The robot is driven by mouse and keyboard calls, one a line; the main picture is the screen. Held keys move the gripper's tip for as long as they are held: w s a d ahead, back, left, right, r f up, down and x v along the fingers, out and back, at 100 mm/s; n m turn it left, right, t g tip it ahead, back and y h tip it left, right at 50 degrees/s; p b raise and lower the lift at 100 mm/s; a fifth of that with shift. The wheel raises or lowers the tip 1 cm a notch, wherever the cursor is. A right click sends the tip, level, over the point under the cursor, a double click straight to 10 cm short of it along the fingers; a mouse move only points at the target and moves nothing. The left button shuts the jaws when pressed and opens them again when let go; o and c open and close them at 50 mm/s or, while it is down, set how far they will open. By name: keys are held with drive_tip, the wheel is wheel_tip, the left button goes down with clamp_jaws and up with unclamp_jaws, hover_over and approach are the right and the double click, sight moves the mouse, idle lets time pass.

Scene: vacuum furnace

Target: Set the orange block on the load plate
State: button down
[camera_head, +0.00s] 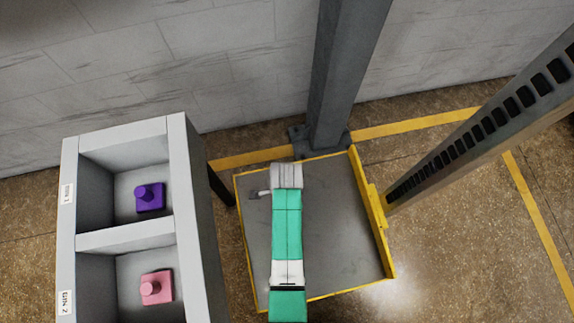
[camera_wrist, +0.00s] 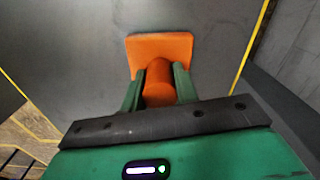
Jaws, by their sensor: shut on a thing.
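The orange block (camera_wrist: 160,47) shows in the wrist view, with a flat square base and a round knob. My gripper (camera_wrist: 158,82) is shut on the knob, one green finger on each side. The load plate (camera_head: 340,225) is a grey square with a yellow rim in the head view, and my green and white arm reaches over it. Its grey surface with yellow edges also shows behind the block in the wrist view (camera_wrist: 85,55). I cannot tell whether the block touches the plate. In the head view the orange block is hidden by my arm.
A grey two-compartment bin (camera_head: 125,241) stands at the left, with a purple block (camera_head: 150,198) in the upper compartment and a pink block (camera_head: 156,288) in the lower. A grey column (camera_head: 345,75) stands behind the plate. A slotted beam (camera_head: 490,120) slants at the right.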

drive_tip(key=shift+w+f, duration=0.15)
drive_tip(key=shift+f, duration=0.25)
drive_tip(key=c, duration=1.1)
unclamp_jaws()
wheel_tip(320, 180, up, 12)
drive_tip(key=p, duration=0.5)
drive_tip(key=shift+r, duration=0.15)
